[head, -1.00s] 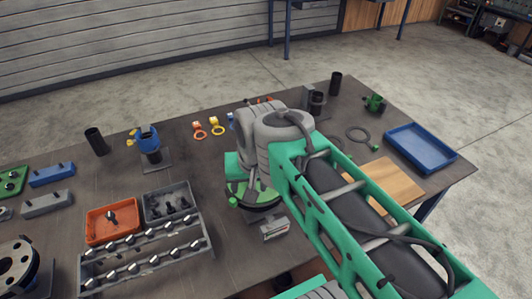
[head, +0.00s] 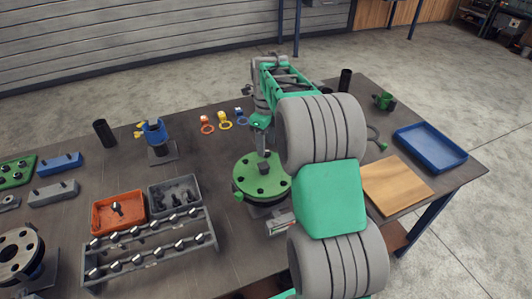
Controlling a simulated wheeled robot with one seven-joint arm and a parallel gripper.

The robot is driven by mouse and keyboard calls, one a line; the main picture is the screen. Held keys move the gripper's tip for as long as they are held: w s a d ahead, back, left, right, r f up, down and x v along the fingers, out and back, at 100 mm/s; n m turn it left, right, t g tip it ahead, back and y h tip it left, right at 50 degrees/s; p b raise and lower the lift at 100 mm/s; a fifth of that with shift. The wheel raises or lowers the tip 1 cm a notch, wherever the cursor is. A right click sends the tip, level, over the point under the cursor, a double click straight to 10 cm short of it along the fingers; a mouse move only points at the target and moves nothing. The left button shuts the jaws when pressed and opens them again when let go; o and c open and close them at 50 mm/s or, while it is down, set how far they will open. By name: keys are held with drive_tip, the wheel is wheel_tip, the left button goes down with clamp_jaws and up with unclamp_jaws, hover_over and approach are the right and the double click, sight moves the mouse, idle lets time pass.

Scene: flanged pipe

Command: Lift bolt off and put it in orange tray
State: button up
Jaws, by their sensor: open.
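A round green flange (head: 246,182) with several dark spots around its face stands on the table in the middle of the head view. A dark upright piece (head: 263,169) sits near its centre; I cannot tell whether it is a bolt. My gripper (head: 261,146) points down just above this piece, partly hidden by my arm. Its jaws are open, and contact is too small to tell. The orange tray (head: 97,224) is to the left with one bolt (head: 117,208) in it.
A grey bin (head: 153,208) with dark parts adjoins the orange tray, behind a rack of bolts (head: 150,254). A blue clamp on a stand (head: 152,133) and coloured rings (head: 225,122) are behind. A blue tray (head: 430,148) and wooden board (head: 398,188) are right.

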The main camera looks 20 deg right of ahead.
sight(266, 157)
wheel_tip(266, 157, down, 2)
drive_tip(key=shift+f, duration=0.2)
drive_tip(key=shift+c, duration=0.3)
clamp_jaws()
idle(0.3)
